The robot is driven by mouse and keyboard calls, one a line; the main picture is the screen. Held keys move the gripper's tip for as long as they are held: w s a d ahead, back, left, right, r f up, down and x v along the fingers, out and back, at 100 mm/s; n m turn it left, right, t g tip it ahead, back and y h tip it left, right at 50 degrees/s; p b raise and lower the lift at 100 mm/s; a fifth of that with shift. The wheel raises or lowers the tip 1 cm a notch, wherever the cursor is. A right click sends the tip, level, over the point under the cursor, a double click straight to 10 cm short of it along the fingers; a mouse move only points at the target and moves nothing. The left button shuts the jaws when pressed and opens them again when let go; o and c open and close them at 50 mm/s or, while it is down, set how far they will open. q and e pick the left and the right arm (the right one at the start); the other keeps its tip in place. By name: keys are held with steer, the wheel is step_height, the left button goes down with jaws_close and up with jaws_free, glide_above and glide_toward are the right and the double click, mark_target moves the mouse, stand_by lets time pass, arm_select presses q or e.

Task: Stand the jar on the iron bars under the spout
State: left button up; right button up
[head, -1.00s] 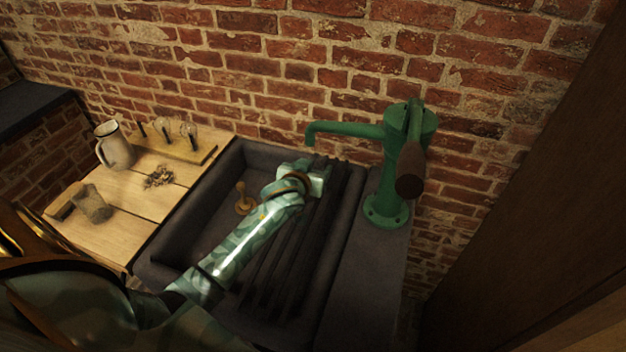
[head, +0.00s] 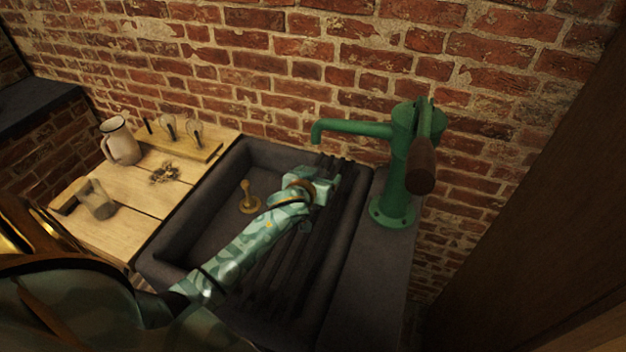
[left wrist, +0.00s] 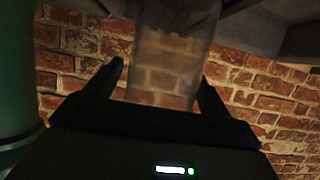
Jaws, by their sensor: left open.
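A clear glass jar (left wrist: 175,50) stands between the fingers of my left gripper in the left wrist view. The gripper (left wrist: 160,72) is open around it, with one finger on each side. In the head view my left gripper (head: 332,186) is over the dark iron bars (head: 285,262) of the sink, just below the spout (head: 318,131) of the green pump. The jar is hidden there behind the gripper, and I cannot tell whether it rests on the bars. My right gripper is not in view.
The pump handle (head: 421,168) hangs at the right.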

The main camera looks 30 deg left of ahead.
arm_select(q)
steer(key=p+v, duration=0.3)
steer(key=v, duration=0.9)
